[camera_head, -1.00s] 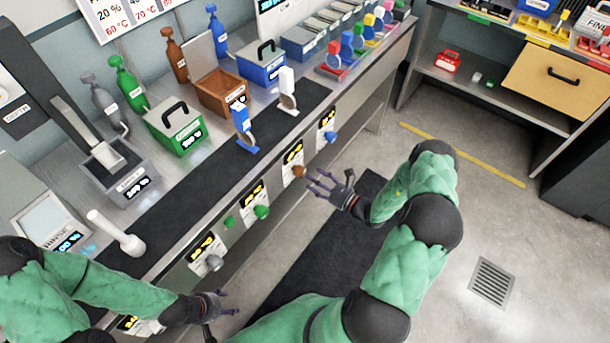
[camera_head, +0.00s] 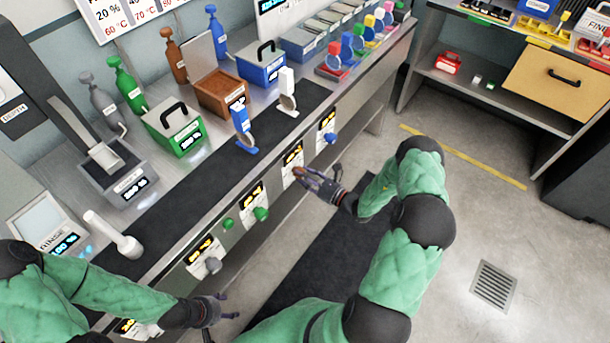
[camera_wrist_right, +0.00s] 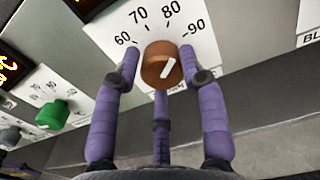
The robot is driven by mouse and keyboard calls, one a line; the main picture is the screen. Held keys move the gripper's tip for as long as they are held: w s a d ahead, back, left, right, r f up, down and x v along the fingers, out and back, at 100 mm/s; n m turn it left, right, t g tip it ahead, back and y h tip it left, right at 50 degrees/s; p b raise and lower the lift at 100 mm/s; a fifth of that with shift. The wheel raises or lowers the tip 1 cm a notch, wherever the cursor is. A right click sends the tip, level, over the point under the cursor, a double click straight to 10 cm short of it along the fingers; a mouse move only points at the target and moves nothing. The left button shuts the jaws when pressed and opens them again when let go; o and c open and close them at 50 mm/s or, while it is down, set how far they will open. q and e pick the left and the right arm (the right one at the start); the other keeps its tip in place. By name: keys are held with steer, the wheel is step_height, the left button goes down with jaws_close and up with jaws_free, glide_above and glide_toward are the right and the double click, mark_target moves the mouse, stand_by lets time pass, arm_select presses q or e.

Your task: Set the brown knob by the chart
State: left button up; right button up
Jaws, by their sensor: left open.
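The brown knob (camera_wrist_right: 161,66) is on a white dial plate (camera_wrist_right: 205,45) marked 60, 70, 80 and 90. Its white pointer line slants up and right; the exact value is unclear. In the head view the knob (camera_head: 298,171) is on the counter's front panel. The chart (camera_head: 125,20) on the wall is cut off at the top; 20 % and 60 °C show. My left gripper (camera_head: 222,305) is open and empty near the lower panel.
Green knobs (camera_head: 261,214), a grey knob (camera_head: 213,265) and a blue knob (camera_head: 330,138) share the front panel.

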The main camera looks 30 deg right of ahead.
steer(key=shift+w+d+r, duration=0.1)
steer(key=shift+d+r, duration=0.05)
steer(key=shift+r, duration=0.05)
steer(key=shift+r+n, duration=0.1)
steer(key=shift+n, duration=1.2)
steer(key=o, duration=1.1)
steer(key=v, duration=1.2)
